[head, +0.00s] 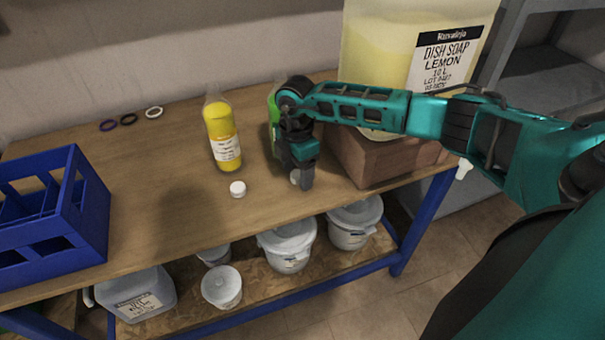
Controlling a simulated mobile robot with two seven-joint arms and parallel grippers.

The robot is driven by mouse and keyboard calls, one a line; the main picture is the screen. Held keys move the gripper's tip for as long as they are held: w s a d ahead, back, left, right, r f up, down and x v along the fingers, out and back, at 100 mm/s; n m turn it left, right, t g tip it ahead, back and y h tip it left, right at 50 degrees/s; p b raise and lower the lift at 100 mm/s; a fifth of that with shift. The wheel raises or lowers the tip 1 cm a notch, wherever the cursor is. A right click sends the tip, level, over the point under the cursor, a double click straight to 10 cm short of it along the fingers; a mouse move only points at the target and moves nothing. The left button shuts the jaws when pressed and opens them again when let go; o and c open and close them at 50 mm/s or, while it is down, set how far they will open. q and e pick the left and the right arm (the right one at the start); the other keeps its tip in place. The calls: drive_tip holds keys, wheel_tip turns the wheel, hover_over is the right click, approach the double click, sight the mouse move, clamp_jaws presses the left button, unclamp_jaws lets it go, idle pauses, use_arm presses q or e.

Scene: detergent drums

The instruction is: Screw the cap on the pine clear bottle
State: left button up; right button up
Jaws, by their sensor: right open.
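A green bottle (272,118), likely the pine clear one, stands on the table behind my right arm's wrist and is mostly hidden; its label and top cannot be read. My right gripper (300,184) points down just in front of it, open, with its fingertips low over the table. A white cap (294,177) shows partly at the fingertips; I cannot tell whether it is between the fingers or behind them. Another white cap (238,188) lies on the table in front of a bottle with yellow liquid (222,134). My left gripper is not in view.
A large lemon dish soap drum (383,48) stands on a brown block (388,163) right of the gripper. A blue crate (92,203) is at the left. Rings (129,118) lie at the back. The table's (150,165) left middle is clear.

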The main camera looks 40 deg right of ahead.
idle(0.4)
drive_tip(key=c, duration=1.1)
